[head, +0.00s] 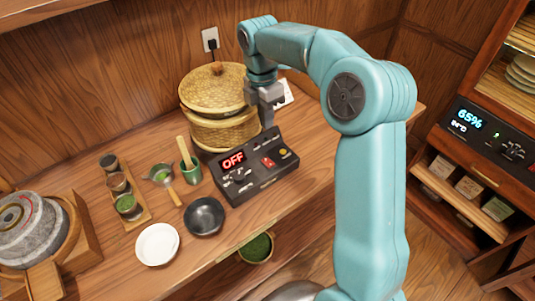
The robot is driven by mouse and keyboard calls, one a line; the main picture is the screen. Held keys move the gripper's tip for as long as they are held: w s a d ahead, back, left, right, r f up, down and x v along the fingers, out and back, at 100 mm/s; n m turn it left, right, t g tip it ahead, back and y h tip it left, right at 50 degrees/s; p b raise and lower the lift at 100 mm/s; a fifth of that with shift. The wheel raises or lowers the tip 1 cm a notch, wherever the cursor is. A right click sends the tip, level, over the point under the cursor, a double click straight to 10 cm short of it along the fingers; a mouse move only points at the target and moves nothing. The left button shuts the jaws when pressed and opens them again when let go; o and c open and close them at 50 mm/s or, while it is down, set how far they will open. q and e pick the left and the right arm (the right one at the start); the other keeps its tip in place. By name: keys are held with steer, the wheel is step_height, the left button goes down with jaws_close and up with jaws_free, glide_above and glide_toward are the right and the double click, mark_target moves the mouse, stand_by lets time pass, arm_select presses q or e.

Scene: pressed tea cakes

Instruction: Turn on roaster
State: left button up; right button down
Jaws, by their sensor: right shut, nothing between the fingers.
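A black control box (262,180) sits on the wooden table, with a display that reads "OFF" in red, a red switch (268,162) and a yellow button (284,153). Behind it stands a round woven basket-like vessel (211,91) with a lid and a knob. My right arm reaches over from the right. My right gripper (268,121) points down, shut and empty, just above the back edge of the control box and beside the basket. Whether it touches the box I cannot tell. My left gripper is not in view.
A dark bowl (204,216), a white bowl (157,244), a green cup (191,172) and a strainer (163,176) stand left of the box. A stone mill (30,228) is at far left. A cabinet with a "65%" display (469,119) stands at right.

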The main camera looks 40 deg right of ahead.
mark_target(271, 165)
steer(key=f, duration=0.4)
steer(key=s+f+p, duration=0.1)
steer(key=f, duration=0.8)
steer(key=shift+s+a+f, duration=0.1)
steer(key=shift+s+f, duration=0.15)
steer(key=shift+s, duration=0.15)
steer(key=shift+f, duration=0.3)
steer(key=shift+f+b, duration=0.35)
steer(key=shift+f, duration=0.15)
steer(key=shift+s+r+p, duration=0.2)
steer(key=shift+r+p, duration=0.1)
steer(key=shift+w, duration=0.15)
